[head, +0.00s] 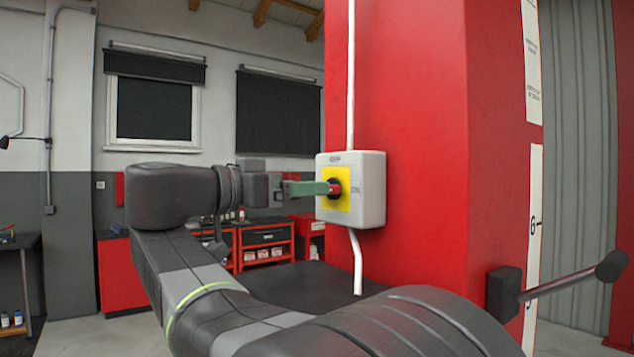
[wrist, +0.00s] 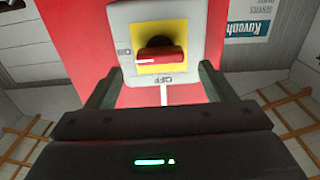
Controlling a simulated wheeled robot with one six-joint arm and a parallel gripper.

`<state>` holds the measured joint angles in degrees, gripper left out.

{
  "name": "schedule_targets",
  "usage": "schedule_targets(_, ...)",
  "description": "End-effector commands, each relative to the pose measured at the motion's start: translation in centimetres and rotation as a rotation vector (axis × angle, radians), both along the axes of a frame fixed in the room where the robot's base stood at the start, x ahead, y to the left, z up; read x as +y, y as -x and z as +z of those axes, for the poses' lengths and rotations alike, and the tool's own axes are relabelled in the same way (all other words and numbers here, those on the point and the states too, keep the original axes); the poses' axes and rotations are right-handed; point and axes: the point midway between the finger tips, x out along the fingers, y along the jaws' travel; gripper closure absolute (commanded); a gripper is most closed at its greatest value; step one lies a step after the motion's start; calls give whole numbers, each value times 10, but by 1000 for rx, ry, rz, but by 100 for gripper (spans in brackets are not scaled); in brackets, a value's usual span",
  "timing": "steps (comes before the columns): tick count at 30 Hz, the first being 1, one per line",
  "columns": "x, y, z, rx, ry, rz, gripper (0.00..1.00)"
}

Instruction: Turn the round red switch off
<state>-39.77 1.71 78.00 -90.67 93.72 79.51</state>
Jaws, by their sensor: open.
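The round red switch (head: 335,188) sits on a yellow plate on a light grey box (head: 368,170) fixed to a red pillar. In the wrist view its red handle (wrist: 160,57) lies level across the picture, in line with the "ON" mark at its left; "OFF" is printed below it. My gripper (head: 318,188) is open, its green fingers pointing at the switch. In the wrist view my gripper (wrist: 157,78) has one finger low on each side of the handle, with gaps between. I cannot tell how far the fingertips are from the yellow plate.
The red pillar (head: 415,100) stands behind the box, with white conduit (head: 350,80) above and below it. A dark lever (head: 570,283) juts out at the lower right. Red workshop cabinets (head: 265,245) stand farther back. The space left of the switch holds my arm.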

Motion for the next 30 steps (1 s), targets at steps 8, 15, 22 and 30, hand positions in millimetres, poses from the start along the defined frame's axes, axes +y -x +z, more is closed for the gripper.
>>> schedule_targets(8,-27,-19,1,0,1,-3,24)
schedule_targets(15,-34,-25,0,0,0,0,24)
schedule_targets(22,-34,-25,0,0,0,1,24)
schedule_targets(30,-34,-25,0,0,0,0,68)
